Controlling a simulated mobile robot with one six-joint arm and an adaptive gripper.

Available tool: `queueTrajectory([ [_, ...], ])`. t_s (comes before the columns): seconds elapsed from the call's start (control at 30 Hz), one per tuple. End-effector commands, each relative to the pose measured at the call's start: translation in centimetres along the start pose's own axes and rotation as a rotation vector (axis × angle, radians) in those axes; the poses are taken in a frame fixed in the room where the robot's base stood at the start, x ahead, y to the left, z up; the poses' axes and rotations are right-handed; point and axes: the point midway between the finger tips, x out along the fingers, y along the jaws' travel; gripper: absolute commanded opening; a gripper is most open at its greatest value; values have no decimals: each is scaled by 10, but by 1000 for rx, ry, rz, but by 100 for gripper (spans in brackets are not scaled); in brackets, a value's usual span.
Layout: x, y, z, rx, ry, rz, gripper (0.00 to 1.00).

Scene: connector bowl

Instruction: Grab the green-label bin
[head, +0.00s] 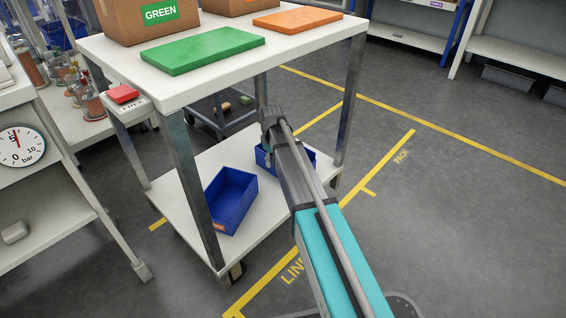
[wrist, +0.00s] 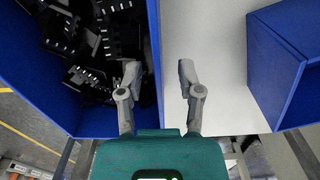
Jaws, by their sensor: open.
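Two blue bins sit on the lower shelf of the white cart in the head view. The left one (head: 232,198) shows an orange label on its front. The other (head: 309,156) is partly hidden behind my arm; no green label shows on it. In the wrist view, a blue bin (wrist: 40,72) holding black connectors is at left, and another blue bin (wrist: 285,70) is at right. My gripper (wrist: 159,78) is open and empty. Its fingers lie either side of the left bin's near-side wall in the picture; contact cannot be told.
On the cart top (head: 205,92) stand a cardboard box labelled GREEN (head: 145,17), a green slab (head: 203,50) and an orange slab (head: 297,19). The cart's metal legs (head: 350,100) flank the lower shelf. White shelf (wrist: 215,60) shows between the bins. Open floor lies right.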

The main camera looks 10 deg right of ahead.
Motion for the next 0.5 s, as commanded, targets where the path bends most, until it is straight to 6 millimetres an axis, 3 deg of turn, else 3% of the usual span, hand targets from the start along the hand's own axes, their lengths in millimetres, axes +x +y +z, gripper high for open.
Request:
queueTrajectory([
  [0.1, 0, 0, 0, 0, 0, 0, 47],
  [0.37, 0, 0, 0, 0, 0, 0, 0],
  [0.5, 0, 0, 0, 0, 0, 0, 0],
])
